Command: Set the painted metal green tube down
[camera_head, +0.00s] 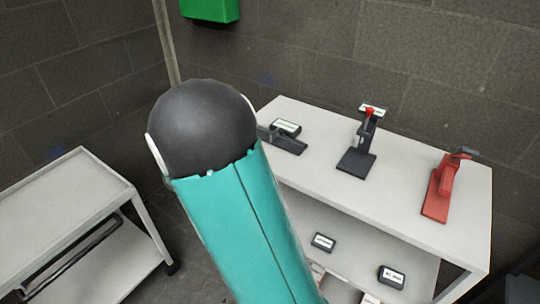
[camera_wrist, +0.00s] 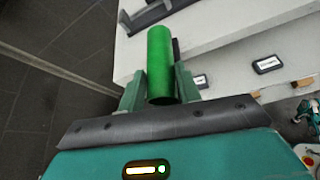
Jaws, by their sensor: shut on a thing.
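The green tube (camera_wrist: 160,58) is in the wrist view, a plain bright green cylinder. My gripper (camera_wrist: 158,84) has its two teal fingers on either side of the tube and is shut on it. The tube's far end reaches over the white shelf unit (camera_wrist: 207,52); I cannot tell whether it touches a surface. In the head view, my own arm hides the gripper and the tube.
In the head view, the white shelf unit (camera_head: 455,222) carries a dark stand (camera_head: 357,155), a red stand (camera_head: 440,190) and a low dark holder (camera_head: 284,143). Its top has bare room between them. A white cart (camera_head: 62,203) stands at left, and a green box (camera_head: 210,8) hangs on the wall.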

